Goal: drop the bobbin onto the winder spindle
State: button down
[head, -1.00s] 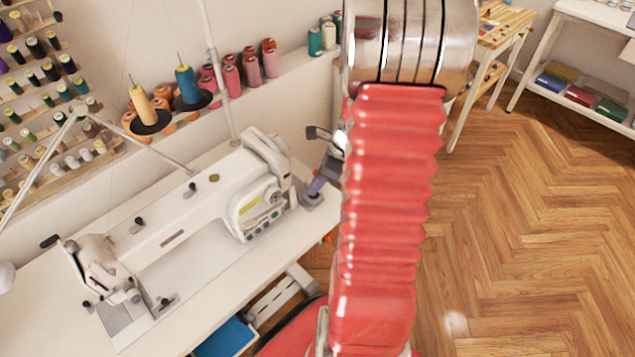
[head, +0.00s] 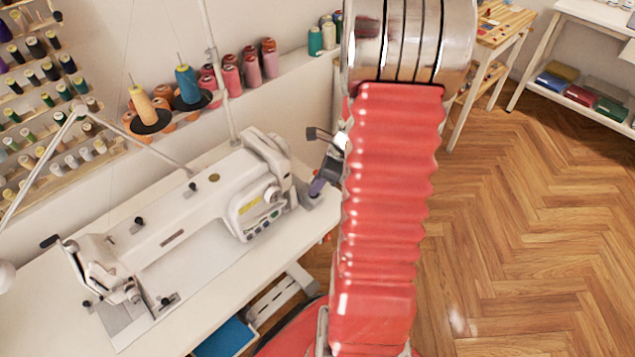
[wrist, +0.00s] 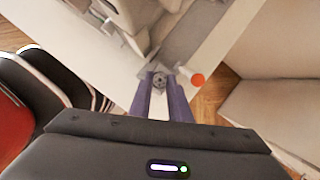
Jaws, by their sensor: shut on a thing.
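My gripper's purple fingers (wrist: 167,98) point away from the camera in the wrist view, close together at their tips. A small grey metallic round piece, which looks like the bobbin (wrist: 160,84), shows between the fingertips. The winder spindle cannot be made out apart from it. In the head view my gripper (head: 317,187) is low over the right end of the white sewing table, just right of the sewing machine (head: 180,220). My arm hides part of the gripper there, and the bobbin cannot be made out in that view.
An orange round piece (wrist: 198,80) is at the table edge, just right of the fingertips. The sewing machine's hand-wheel end is close on the left. Thread cones (head: 250,68) line the ledge behind. Open wooden floor (head: 510,240) lies to the right.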

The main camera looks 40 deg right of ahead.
jog(key=shift+f, duration=0.25)
dwell(0.3)
jog(key=c, duration=1.6)
grip_release()
jog(key=shift+o, duration=0.2)
jog(key=v, duration=1.3)
jog(key=shift+r, duration=0.4)
jog(key=shift+d, duration=0.1)
